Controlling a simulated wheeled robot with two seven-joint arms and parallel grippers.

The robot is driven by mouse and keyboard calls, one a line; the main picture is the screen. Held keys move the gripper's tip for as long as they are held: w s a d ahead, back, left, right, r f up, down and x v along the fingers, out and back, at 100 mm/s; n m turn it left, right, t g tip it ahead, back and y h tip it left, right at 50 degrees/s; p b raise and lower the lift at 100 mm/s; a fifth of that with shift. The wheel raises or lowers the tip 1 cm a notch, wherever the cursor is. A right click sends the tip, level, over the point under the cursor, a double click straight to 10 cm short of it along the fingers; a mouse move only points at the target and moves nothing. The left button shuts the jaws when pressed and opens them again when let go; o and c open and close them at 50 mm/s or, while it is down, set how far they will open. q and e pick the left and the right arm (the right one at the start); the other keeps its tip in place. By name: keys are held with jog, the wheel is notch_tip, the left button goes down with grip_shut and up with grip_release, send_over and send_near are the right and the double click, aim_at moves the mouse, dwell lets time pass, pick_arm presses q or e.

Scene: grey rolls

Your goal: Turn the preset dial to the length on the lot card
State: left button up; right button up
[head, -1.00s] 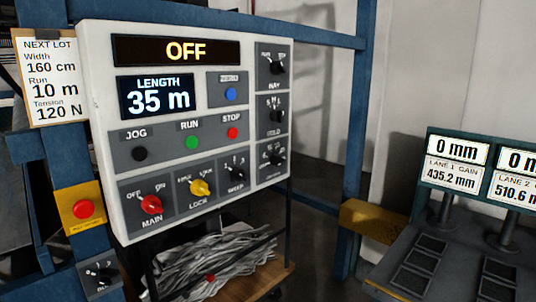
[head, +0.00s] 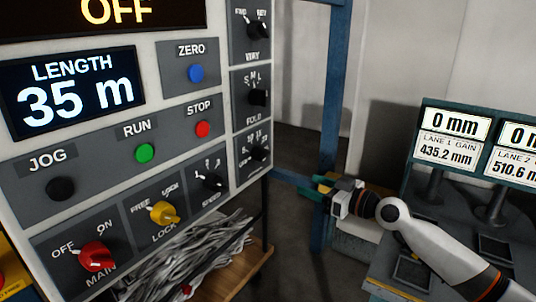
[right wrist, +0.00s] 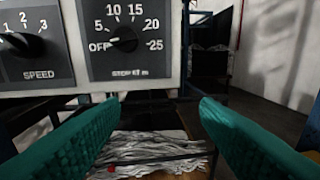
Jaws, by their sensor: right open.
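The preset dial (right wrist: 125,40), marked STOP AT m, is a black knob with a scale from OFF through 5, 10, 15, 20 to 25. Its white mark points left at OFF. In the head view it is the lowest small dial (head: 256,153) in the panel's right column. My right gripper (head: 325,190) has teal fingers and is right of the panel's lower edge, apart from it. In the right wrist view its fingers (right wrist: 160,103) are spread and empty, below the dial. The lot card is outside both current views. My left gripper is not in view.
The panel (head: 225,125) also carries the SPEED dial (head: 210,181), RUN button (head: 146,153), STOP button (head: 203,129) and red MAIN switch (head: 96,257). Its LENGTH display (head: 72,92) reads 35 m. Grey strips (head: 190,262) lie below. A gauge stand (head: 450,150) is at right.

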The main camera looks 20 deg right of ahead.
jog(key=n+y, duration=0.2)
send_near(267, 156)
jog(key=p+x, duration=0.5)
jog(key=x, duration=0.3)
jog(key=shift+w+a+r, duration=0.1)
jog(key=shift+w+a, duration=0.05)
jog(key=shift+w, duration=0.05)
jog(key=shift+w+a, duration=0.4)
jog(key=shift+w, duration=0.15)
jog(key=shift+c, duration=0.5)
jog(key=shift+m, duration=0.3)
jog(key=c, duration=0.9)
